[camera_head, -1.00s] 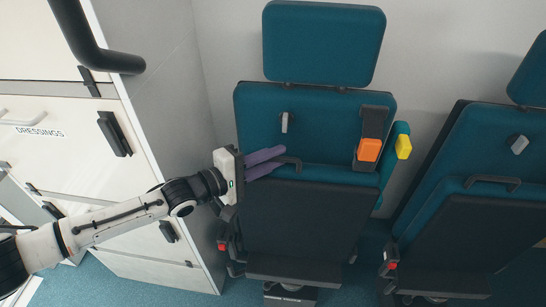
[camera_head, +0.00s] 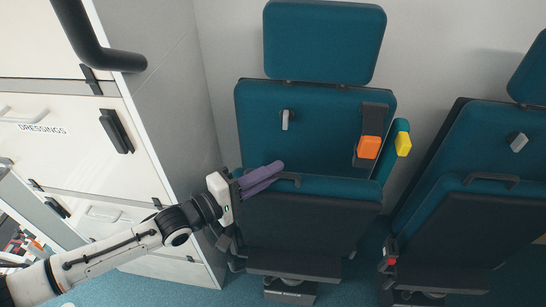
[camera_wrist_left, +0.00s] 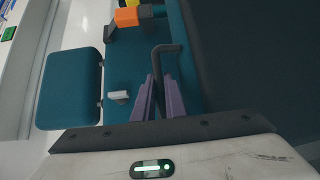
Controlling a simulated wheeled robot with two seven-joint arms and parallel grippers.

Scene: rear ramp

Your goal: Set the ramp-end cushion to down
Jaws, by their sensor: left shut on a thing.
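The left seat's cushion (camera_head: 305,228) is folded up close to its teal backrest (camera_head: 310,128), with its dark underside facing me. It leans slightly forward at the top. A dark bar handle (camera_head: 290,178) sits on its top edge. My left gripper (camera_head: 277,173), with purple fingers, is shut on this handle, coming from the left. In the left wrist view, the handle (camera_wrist_left: 167,48) runs down between the two fingers (camera_wrist_left: 160,85). The fingers hide part of the handle. My right gripper is not in view. I cannot tell from labels which seat is the ramp-end one.
A second seat (camera_head: 470,235) with a folded cushion stands at the right. An orange buckle (camera_head: 369,147) and a yellow block (camera_head: 403,144) are by the left backrest. A white cabinet (camera_head: 75,165) and a dark rail (camera_head: 90,45) are on the left.

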